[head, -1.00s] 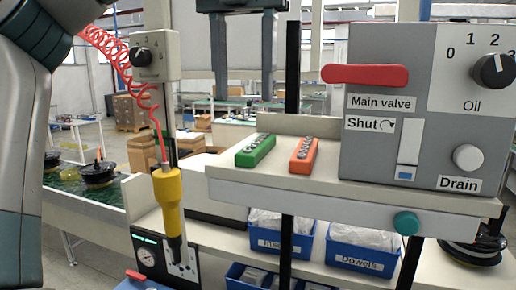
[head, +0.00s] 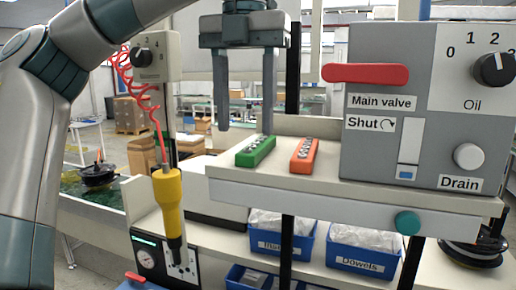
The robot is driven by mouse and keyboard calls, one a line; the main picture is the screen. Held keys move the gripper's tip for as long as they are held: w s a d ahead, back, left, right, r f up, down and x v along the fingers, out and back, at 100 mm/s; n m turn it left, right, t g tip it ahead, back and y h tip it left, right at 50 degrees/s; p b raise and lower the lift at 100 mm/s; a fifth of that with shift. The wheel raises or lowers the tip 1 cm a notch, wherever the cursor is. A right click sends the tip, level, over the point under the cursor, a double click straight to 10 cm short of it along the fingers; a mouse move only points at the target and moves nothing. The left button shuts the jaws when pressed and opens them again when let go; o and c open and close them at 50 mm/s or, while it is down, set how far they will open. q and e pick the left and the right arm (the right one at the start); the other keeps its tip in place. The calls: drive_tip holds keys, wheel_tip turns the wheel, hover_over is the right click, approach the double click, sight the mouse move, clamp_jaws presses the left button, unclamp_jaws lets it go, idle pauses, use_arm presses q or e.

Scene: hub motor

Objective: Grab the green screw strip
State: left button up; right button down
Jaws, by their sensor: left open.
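The green screw strip (head: 255,151) lies on the left part of the pale shelf (head: 330,190), with a row of screws along its top. An orange screw strip (head: 304,155) lies just to its right. My left gripper (head: 245,130) points down with its two fingers wide apart and nothing between them. Its fingertips are near the green strip in the picture, the left one left of the shelf and the right one just above the strip's far end. I cannot tell the exact depth gap. My right gripper does not show.
A grey control box (head: 430,110) with a red main valve handle (head: 365,74) stands right of the strips. A yellow screwdriver (head: 168,205) hangs on a red coiled cord at left. Blue bins (head: 282,243) sit below the shelf.

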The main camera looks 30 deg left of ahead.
sight(248, 150)
use_arm(q)
drive_tip(key=shift+w+f+p, duration=0.15)
drive_tip(key=shift+f, duration=1)
drive_tip(key=shift+w+f+p, duration=0.1)
drive_tip(key=shift+f+p, duration=0.05)
drive_tip(key=shift+f, duration=0.95)
drive_tip(key=c, duration=1.2)
